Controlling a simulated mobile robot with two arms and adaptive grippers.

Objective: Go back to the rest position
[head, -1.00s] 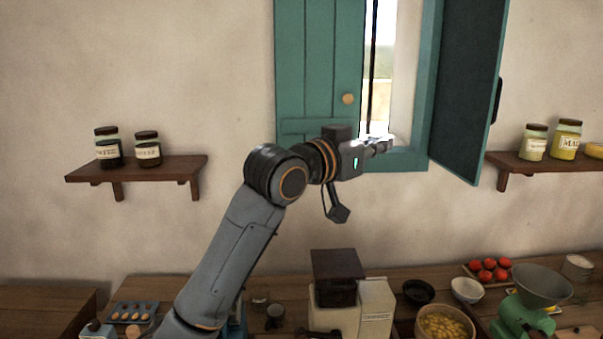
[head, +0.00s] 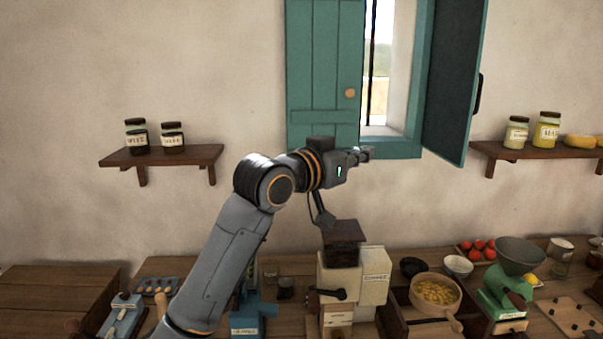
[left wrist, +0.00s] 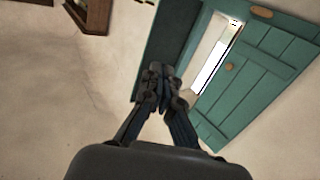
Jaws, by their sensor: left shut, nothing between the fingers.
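My left gripper (head: 362,154) is shut and empty, in the air in front of the window, near the lower edge of the left teal shutter (head: 325,75). In the left wrist view its fingers (left wrist: 160,72) meet, with the teal shutter (left wrist: 262,70) behind them on the right. The left shutter covers part of the window opening. The right shutter (head: 452,80) stands swung out from the wall. My left arm is raised over the counter. My right gripper does not show.
Wall shelves with jars hang at left (head: 160,156) and right (head: 530,151).

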